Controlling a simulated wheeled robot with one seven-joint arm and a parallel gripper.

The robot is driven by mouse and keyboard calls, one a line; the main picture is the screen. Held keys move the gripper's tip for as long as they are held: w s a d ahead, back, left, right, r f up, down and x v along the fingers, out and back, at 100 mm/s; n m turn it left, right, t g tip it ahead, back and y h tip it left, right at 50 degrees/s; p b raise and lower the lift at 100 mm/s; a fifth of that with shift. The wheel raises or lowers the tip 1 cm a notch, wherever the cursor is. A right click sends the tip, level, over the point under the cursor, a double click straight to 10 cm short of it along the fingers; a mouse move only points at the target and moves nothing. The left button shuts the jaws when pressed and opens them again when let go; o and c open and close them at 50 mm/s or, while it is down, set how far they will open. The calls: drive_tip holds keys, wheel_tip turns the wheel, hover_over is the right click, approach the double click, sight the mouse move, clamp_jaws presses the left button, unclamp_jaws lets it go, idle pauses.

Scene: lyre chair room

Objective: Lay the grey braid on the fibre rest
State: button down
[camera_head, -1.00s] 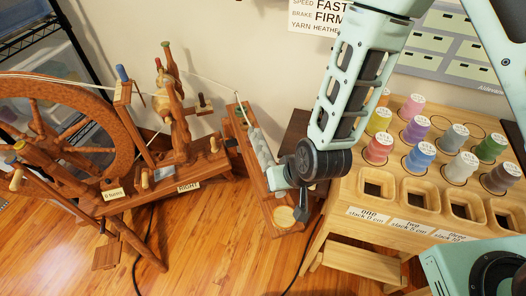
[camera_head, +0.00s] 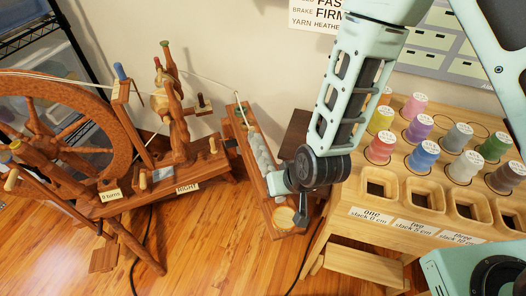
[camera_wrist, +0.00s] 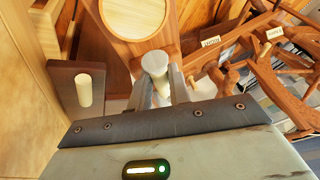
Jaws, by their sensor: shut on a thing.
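The grey braid (camera_head: 260,152) is a pale, lumpy strand lying lengthwise along the long wooden fibre rest (camera_head: 247,160) in the head view. Its upper end is near the thin white yarn. My gripper (camera_head: 277,182) is at the braid's lower end, above the rest. In the wrist view my gripper (camera_wrist: 160,88) is shut on the braid's rounded grey end (camera_wrist: 155,64). A round pale disc with a wooden rim (camera_head: 284,217) is at the rest's near end, just beyond the fingers in the wrist view (camera_wrist: 134,15). Whether the held end touches the rest is unclear.
A spinning wheel (camera_head: 130,130) stands at the left, its yarn running to the rest's top. A wooden stand (camera_head: 342,228) with several coloured spools and empty square wells is at the right. A dark block with a pale peg (camera_wrist: 84,90) is beside my gripper.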

drive_tip(key=c, duration=1.2)
unclamp_jaws()
drive_tip(key=shift+c, duration=0.2)
drive_tip(key=shift+r, duration=0.1)
drive_tip(key=p+v, duration=1.7)
drive_tip(key=p, duration=0.1)
drive_tip(key=shift+d, duration=0.15)
drive_tip(key=shift+s+r, duration=0.1)
